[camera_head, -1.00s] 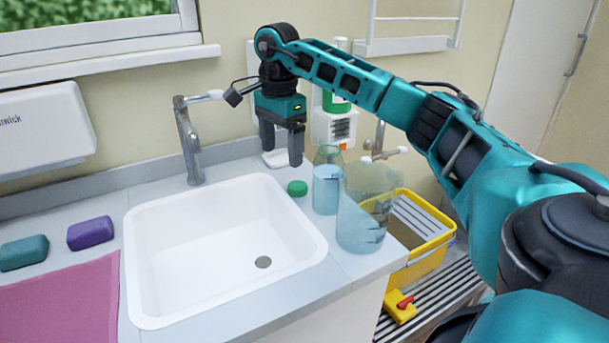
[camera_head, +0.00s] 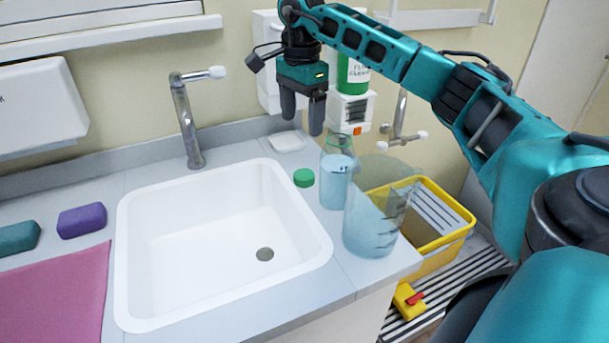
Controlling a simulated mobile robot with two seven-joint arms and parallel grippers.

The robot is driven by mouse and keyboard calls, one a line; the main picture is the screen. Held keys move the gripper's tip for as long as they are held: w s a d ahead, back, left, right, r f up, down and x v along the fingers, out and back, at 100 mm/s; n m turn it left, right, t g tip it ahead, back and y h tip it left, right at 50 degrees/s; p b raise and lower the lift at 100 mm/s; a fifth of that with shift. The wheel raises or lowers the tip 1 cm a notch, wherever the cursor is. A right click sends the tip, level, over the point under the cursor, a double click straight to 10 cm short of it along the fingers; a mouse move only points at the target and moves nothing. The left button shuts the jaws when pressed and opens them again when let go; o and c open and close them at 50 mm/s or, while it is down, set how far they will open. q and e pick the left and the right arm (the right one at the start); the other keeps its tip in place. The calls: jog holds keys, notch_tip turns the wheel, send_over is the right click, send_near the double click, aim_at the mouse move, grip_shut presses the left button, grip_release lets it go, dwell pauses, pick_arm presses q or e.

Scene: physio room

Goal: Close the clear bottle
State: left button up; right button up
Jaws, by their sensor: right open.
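The clear bottle (camera_head: 336,180) stands upright on the counter right of the sink, with bluish liquid in it and no cap on its neck. A green cap (camera_head: 303,178) lies on the counter just left of the bottle. My right gripper (camera_head: 302,126) is open and empty, pointing down above the counter, above the cap and left of the bottle's neck. My left gripper is not in view.
A large clear jug (camera_head: 375,215) stands close in front of the bottle, near the counter's right edge. The white sink (camera_head: 140,290) and its tap (camera_head: 186,125) are to the left. A yellow bucket (camera_head: 452,232) stands lower right. A white dish (camera_head: 287,142) lies behind the cap.

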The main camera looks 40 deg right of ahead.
send_over(303, 175)
jog(key=f, duration=0.5)
jog(key=w+f, duration=0.1)
jog(key=f, duration=0.1)
jog(key=shift+d+f+b, duration=0.25)
jog(key=shift+f+b, duration=0.05)
jog(key=shift+f, duration=0.05)
jog(key=shift+s, duration=0.1)
jog(key=f, duration=0.4)
jog(key=shift+s+a, duration=0.15)
jog(key=shift+s, duration=0.25)
jog(key=shift+f, duration=0.6)
jog(key=c, duration=1.1)
